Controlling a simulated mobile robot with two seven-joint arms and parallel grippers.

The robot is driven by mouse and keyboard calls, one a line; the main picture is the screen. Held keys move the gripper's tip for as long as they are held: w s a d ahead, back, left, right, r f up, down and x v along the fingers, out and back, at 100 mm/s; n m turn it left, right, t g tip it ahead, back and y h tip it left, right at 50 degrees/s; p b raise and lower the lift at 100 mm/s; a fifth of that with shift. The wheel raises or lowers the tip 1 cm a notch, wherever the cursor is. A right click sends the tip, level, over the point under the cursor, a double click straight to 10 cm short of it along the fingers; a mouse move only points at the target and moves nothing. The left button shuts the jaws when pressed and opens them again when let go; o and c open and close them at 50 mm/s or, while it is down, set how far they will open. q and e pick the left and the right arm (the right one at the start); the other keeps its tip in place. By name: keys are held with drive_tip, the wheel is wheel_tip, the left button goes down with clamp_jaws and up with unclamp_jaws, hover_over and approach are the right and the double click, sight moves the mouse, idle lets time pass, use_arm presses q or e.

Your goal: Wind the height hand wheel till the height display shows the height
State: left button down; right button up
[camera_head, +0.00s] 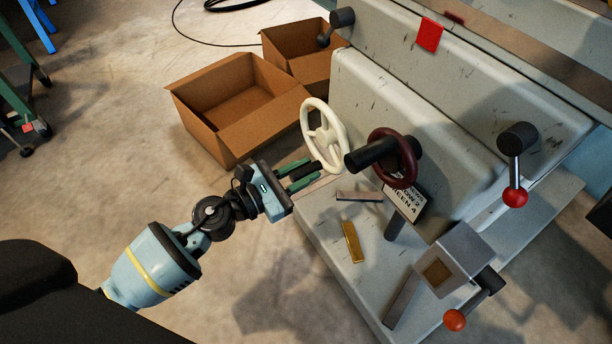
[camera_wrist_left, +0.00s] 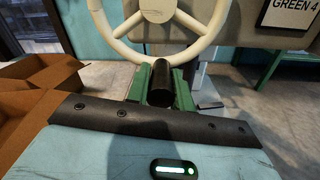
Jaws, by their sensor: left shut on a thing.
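The white spoked hand wheel (camera_head: 326,133) stands at the side of the grey machine (camera_head: 365,105). Its lower rim and spokes also show in the left wrist view (camera_wrist_left: 192,48). My left gripper (camera_head: 305,172) is at the wheel's lower rim, its green fingers shut on the black handle (camera_wrist_left: 160,84). A dark red hand wheel (camera_head: 378,136) with a black grip sits to the right, apart from my gripper. A sign (camera_head: 405,203) on the machine reads "GREEN 4" at its bottom; its upper lines are hard to read. I cannot make out a height number. My right gripper is not in view.
Two open cardboard boxes (camera_head: 262,135) stand on the floor behind my left gripper. Metal bars and a brass block (camera_head: 352,242) lie on the machine's ledge.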

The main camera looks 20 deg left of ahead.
use_arm(q)
drive_tip(key=shift+a+f, duration=0.2)
drive_tip(key=shift+f, duration=0.3)
drive_tip(key=c, duration=1.3)
unclamp_jaws()
drive_tip(key=shift+o, duration=0.3)
drive_tip(key=shift+w+r, duration=0.1)
drive_tip(key=shift+r, duration=0.15)
drive_tip(key=b+v, duration=0.1)
drive_tip(key=v, duration=0.7)
